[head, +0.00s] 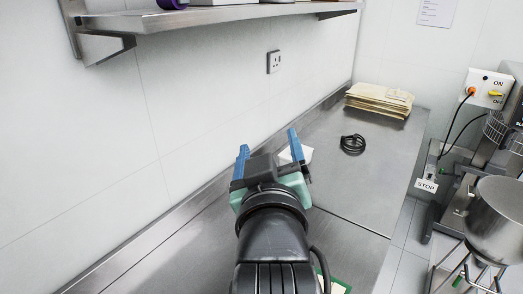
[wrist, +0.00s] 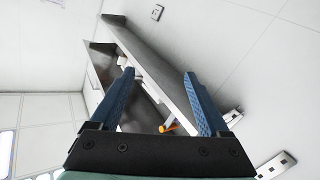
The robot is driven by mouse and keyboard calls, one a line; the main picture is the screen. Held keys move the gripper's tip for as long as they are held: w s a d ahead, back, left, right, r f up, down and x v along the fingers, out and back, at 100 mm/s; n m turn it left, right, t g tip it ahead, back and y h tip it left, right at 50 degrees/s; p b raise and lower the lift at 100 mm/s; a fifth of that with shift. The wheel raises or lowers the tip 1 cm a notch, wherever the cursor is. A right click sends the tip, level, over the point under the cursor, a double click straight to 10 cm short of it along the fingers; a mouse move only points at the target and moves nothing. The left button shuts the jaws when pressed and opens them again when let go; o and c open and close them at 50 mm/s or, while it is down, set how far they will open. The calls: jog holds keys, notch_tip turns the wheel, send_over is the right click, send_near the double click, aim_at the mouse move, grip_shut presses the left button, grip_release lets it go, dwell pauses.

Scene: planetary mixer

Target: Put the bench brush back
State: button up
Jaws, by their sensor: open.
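My gripper (head: 268,142) is open and empty, its two blue fingers spread above the steel bench. It also shows in the wrist view (wrist: 158,74), with nothing between the fingertips. I cannot clearly make out the bench brush in either view. A small orange piece (wrist: 169,127) shows near the right finger in the wrist view, and I cannot tell what it belongs to. A white object (head: 303,153) lies on the bench behind my gripper, partly hidden by it.
A steel wall shelf (head: 205,17) overhangs the bench (head: 345,190). A black cable coil (head: 353,144) and a stack of tan bags (head: 379,100) lie on the bench. A mixer with a steel bowl (head: 497,220) stands at the right. The bench right of my gripper is mostly clear.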

jog(key=s+r+m+t, duration=0.1)
jog(key=s+r+t, duration=0.2)
jog(key=r, duration=0.5)
jog(key=s+r+m+t, duration=0.2)
jog(key=s+r+t, duration=0.1)
jog(key=s+r, duration=0.3)
jog(key=s+a+r+m+t, duration=0.1)
jog(key=s+r+t, duration=0.2)
jog(key=r, duration=0.7)
jog(key=shift+s+r+t, duration=0.35)
jog(key=shift+s+t, duration=0.05)
jog(key=shift+s, duration=0.4)
jog(key=shift+a, duration=0.1)
notch_tip(320, 180, down, 7)
jog(key=b, duration=0.7)
jog(key=shift+f, duration=0.15)
